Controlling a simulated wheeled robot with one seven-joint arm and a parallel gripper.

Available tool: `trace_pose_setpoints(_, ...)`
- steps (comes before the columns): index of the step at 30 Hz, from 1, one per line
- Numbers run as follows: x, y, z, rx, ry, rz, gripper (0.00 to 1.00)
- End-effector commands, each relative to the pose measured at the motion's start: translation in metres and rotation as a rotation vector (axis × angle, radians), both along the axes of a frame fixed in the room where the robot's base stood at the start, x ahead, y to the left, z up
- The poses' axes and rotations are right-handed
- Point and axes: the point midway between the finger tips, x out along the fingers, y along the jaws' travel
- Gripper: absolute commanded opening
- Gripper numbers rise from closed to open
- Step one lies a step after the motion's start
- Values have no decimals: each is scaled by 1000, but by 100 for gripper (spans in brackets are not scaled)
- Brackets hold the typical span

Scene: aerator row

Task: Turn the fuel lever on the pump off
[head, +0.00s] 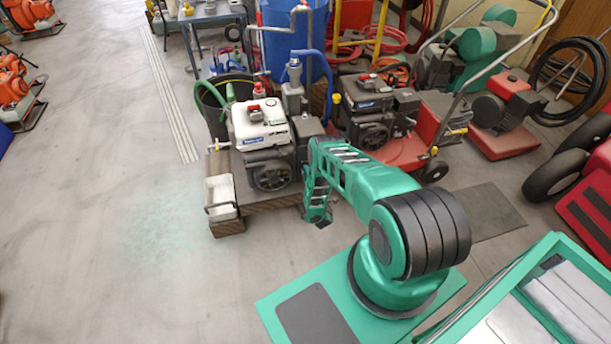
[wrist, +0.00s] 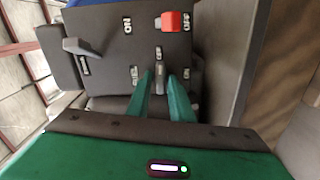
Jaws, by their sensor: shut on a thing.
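The pump (head: 258,122), with a white top and dark engine body, stands on a low wooden platform in the head view. In the wrist view its dark control panel (wrist: 110,45) fills the upper middle. My gripper (wrist: 160,80) has its two green fingers on either side of a small grey lever (wrist: 159,70), which I take as the fuel lever, and is shut on it. The lever points roughly along the fingers, between small labels that are too blurred to read surely. In the head view my arm reaches the pump's right side, and the fingertips are hidden there.
A red switch (wrist: 172,21) sits above the held lever, and another grey lever (wrist: 80,46) sits to the left. A white bin (head: 221,194) stands at the platform's left front. A second engine (head: 372,112) stands close right. The floor at left is open.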

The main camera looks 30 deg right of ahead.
Motion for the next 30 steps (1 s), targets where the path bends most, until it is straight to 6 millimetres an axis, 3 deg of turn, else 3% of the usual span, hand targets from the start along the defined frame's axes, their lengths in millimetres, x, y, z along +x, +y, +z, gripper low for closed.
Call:
trace_pose_setpoints(12, -2, 2, -4, -177, 60, -1, 0)
trace_pose_setpoints(29, -3, 1, -5, -203, 69, -2, 0)
trace_pose_setpoints(30, -3, 1, -5, -203, 70, -1, 27)
